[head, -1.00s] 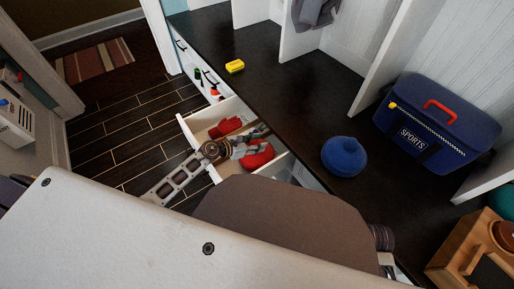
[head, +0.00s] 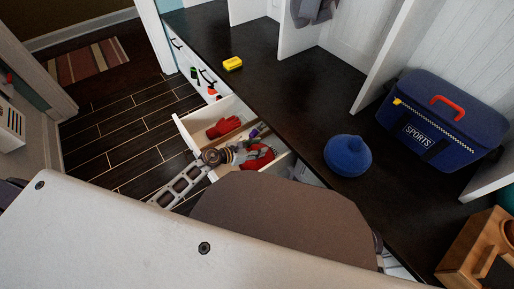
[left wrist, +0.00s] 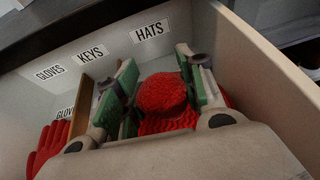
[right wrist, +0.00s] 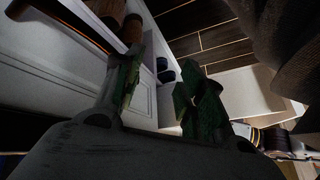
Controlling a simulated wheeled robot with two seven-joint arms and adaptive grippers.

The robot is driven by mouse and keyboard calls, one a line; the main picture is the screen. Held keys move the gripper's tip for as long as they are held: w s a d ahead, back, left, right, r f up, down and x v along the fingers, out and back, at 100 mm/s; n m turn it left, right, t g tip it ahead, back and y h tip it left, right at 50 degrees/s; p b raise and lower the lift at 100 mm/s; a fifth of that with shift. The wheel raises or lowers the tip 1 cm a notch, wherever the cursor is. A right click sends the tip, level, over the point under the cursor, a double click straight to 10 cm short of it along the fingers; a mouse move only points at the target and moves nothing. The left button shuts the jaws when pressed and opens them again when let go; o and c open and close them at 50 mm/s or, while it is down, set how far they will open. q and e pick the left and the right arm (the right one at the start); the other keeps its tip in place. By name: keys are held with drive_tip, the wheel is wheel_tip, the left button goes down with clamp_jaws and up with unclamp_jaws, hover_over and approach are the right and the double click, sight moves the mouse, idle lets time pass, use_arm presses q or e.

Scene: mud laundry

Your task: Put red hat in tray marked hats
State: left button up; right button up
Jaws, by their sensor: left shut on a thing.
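The red hat (head: 262,160) is inside the open drawer, at its near right end. In the left wrist view the hat (left wrist: 163,95) sits below the HATS label (left wrist: 149,31), in the compartment right of a wooden divider. My left gripper (left wrist: 158,70) is shut on the hat, with a finger on each side of it. In the head view the left gripper (head: 246,155) reaches down into the drawer and partly covers the hat. My right gripper (right wrist: 158,88) shows open and empty in the right wrist view, away from the hat.
A red glove (head: 223,127) lies in the drawer's far compartment. The drawer wall also bears GLOVES and KEYS labels (left wrist: 90,56). On the dark bench stand a blue hat (head: 347,156), a blue SPORTS bag (head: 440,118) and a yellow block (head: 232,63).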

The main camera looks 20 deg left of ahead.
use_arm(q)
drive_tip(key=shift+f, duration=0.1)
drive_tip(key=o, duration=1.3)
drive_tip(key=shift+c, duration=0.2)
